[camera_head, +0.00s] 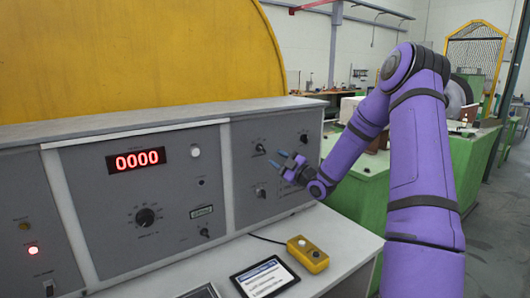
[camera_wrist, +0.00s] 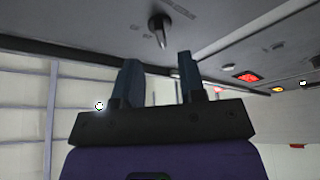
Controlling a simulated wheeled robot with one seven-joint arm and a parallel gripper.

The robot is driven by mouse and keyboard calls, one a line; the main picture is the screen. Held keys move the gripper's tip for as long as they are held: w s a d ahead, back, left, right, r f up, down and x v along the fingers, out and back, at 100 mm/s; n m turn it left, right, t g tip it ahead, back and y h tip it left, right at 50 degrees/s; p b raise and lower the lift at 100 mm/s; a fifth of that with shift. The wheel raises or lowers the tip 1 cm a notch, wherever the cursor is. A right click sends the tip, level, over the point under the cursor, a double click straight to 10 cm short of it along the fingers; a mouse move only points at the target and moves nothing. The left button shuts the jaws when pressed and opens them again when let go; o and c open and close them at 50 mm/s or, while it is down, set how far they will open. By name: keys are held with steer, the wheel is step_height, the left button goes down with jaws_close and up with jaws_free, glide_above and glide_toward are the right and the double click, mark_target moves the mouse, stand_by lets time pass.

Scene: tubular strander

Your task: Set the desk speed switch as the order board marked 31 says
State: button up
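My gripper (camera_head: 277,158) is in front of the right-hand section of the grey control desk (camera_head: 240,150). In the wrist view my gripper (camera_wrist: 159,60) is open and empty, its two dark fingers apart. A pointed switch handle (camera_wrist: 160,30) on the panel lies ahead, between and beyond the fingertips, apparently untouched. In the head view the right-hand section has small switches, one at upper left (camera_head: 260,148) and one at lower left (camera_head: 260,193). Their labels are too small to read, so I cannot tell which is the speed switch. No board marked 31 is legible.
A large dial (camera_head: 145,217) sits below a red 0000 display (camera_head: 136,160). A dark-framed tablet (camera_head: 265,277) and a yellow button box (camera_head: 307,253) lie on the desk ledge. Green machinery (camera_head: 350,185) stands right of the desk.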

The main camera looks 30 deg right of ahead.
mark_target(264, 150)
steer(key=shift+x, duration=3.2)
steer(key=shift+r, duration=0.1)
jaws_close()
